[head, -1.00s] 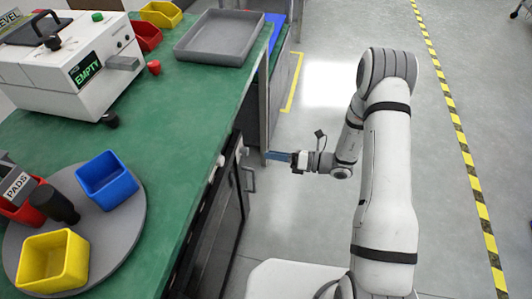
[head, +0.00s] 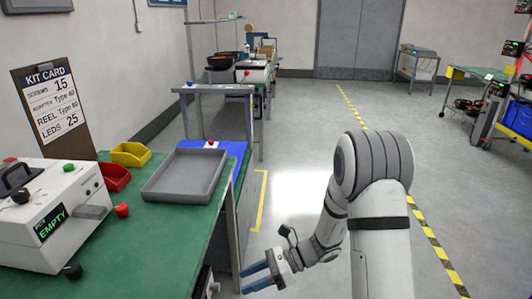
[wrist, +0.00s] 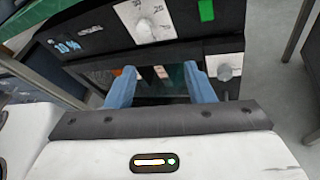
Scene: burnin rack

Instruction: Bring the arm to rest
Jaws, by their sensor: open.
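My gripper (head: 256,275) is in the lower middle of the head view, beside the right edge of the green bench (head: 135,245). Its two blue fingers are apart and nothing is between them. In the wrist view the open fingers (wrist: 160,88) point at a dark cabinet front with a white dial plate (wrist: 145,20) and a grey knob on another plate (wrist: 228,72). I cannot tell how far the fingers are from that front. My arm is bent, its big rounded joint raised over the floor.
On the bench are a grey tray (head: 187,176), yellow bin (head: 130,154), red bin (head: 116,178) and white machine (head: 45,225) reading EMPTY. A kit card (head: 52,105) stands behind. Open floor lies right, with a striped line (head: 425,228). More benches stand farther back.

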